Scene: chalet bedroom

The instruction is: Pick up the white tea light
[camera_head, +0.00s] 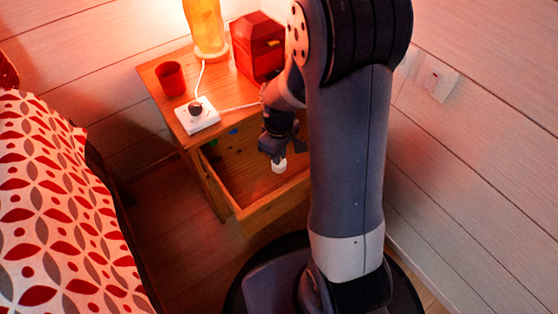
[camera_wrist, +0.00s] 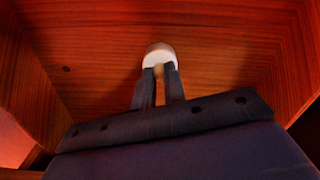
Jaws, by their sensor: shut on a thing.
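The white tea light (camera_head: 279,165) is a small, pale round piece at the tips of my gripper (camera_head: 277,150), inside or just above the open wooden drawer. In the wrist view the tea light (camera_wrist: 160,56) sits between the ends of the two dark fingers of my gripper (camera_wrist: 161,75). The gripper is shut on it. The fingers hide part of its side. The drawer floor (camera_wrist: 90,75) shows behind it; I cannot tell whether the tea light touches it.
The open drawer (camera_head: 240,212) juts from a wooden nightstand (camera_head: 160,66). On top stand a red cup (camera_head: 171,78), a white socket block (camera_head: 197,115), a lamp (camera_head: 206,28) and a red box (camera_head: 258,46). Small coloured things lie at the drawer's back. A bed (camera_head: 65,215) is at left.

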